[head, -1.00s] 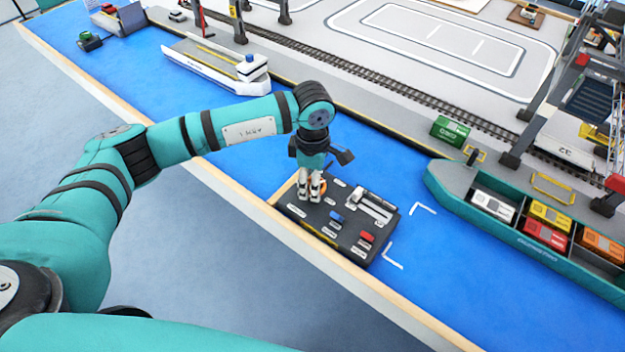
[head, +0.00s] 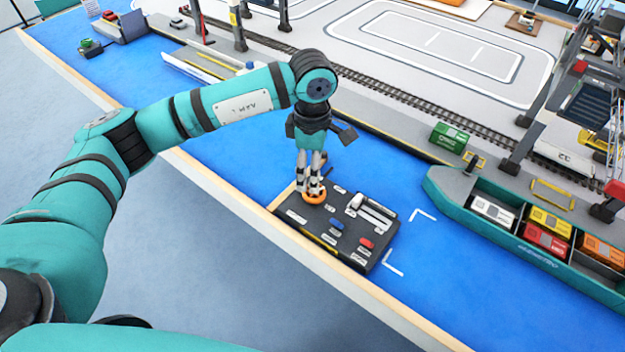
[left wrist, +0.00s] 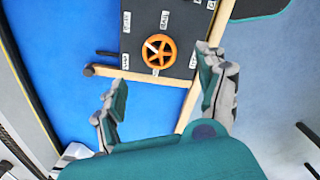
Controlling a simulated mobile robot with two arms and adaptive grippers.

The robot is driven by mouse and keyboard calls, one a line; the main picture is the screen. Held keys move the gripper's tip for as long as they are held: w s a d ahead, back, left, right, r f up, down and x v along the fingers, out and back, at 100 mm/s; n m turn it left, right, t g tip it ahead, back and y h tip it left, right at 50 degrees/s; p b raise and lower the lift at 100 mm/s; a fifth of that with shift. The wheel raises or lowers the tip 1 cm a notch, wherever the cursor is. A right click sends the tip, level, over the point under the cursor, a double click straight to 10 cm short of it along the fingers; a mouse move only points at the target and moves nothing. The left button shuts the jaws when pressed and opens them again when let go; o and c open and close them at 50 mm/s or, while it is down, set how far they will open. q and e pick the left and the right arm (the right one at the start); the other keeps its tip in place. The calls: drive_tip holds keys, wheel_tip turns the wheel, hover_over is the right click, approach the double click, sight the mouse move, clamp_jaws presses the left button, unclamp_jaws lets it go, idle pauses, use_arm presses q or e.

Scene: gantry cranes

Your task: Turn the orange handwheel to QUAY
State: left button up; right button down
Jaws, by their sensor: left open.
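The orange handwheel (head: 315,198) sits at the back left of the dark control panel (head: 292,218). In the left wrist view the handwheel (left wrist: 160,52) shows whole, with spokes and a white mark toward its upper left. Small white labels surround it; I cannot read them surely. My left gripper (head: 311,188) points down just above the handwheel and partly covers it in the head view. In the left wrist view the gripper's (left wrist: 163,78) fingers are spread wide and empty, apart from the wheel. My right gripper is not in view.
The panel also carries a blue control (head: 336,224), a red control (head: 366,243) and a pale lever (head: 356,203). A teal ship (head: 440,185) with several containers lies to the right. A wooden edge (head: 340,270) runs in front. Blue water surface around the panel is clear.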

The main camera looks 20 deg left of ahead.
use_arm(q)
drive_tip(key=shift+r, duration=2.4)
idle(0.6)
